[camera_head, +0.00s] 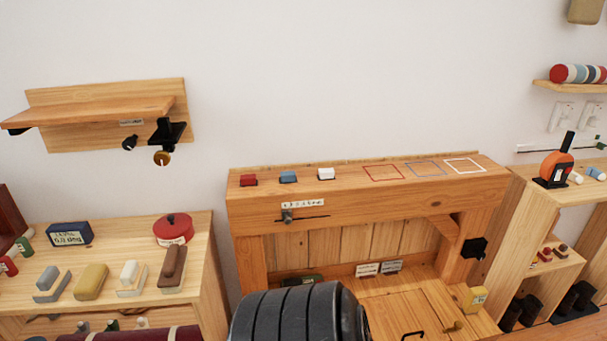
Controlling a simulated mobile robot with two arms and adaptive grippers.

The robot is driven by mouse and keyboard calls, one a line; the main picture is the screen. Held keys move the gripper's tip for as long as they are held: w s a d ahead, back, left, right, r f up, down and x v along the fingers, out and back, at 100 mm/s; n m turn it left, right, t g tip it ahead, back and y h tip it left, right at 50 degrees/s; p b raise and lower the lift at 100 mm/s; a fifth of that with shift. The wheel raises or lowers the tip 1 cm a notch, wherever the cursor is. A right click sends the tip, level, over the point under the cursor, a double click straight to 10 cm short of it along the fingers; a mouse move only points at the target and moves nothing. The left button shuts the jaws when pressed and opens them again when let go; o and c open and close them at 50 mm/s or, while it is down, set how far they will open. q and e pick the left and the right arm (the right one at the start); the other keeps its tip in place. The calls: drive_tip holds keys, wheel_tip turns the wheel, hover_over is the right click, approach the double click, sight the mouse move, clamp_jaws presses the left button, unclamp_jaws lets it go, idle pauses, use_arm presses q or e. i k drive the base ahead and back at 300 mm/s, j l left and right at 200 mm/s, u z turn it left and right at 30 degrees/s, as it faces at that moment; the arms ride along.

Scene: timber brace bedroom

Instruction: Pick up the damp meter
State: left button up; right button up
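A small dark blue box (69,235) with a pale panel of printed figures sits at the back left of the left wooden cabinet top. It looks most like the damp meter, but the print is too small to read surely. It stands upright and nothing touches it. Neither of my grippers shows in the head view. A black ribbed rounded part, probably my own arm, rises at the bottom middle and hides some of the bench front.
The left cabinet top (196,262) also holds a red round tin (173,229), a yellowish block (91,281) and several brush-like blocks. A wall shelf (95,112) hangs above. The central timber ledge (340,200) carries small red, blue and white blocks beside coloured outlines. An orange device (556,167) stands right.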

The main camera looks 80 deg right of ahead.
sight(476, 297)
drive_tip(key=z, duration=4.1)
drive_tip(key=i+l+u, duration=0.1)
drive_tip(key=i+l, duration=0.25)
drive_tip(key=i+l+u, duration=0.1)
drive_tip(key=i+l, duration=0.25)
drive_tip(key=i+l+u, duration=0.1)
drive_tip(key=i+l, duration=0.25)
drive_tip(key=l, duration=0.2)
drive_tip(key=i+l+u, duration=0.15)
drive_tip(key=i+l, duration=0.15)
drive_tip(key=l, duration=0.15)
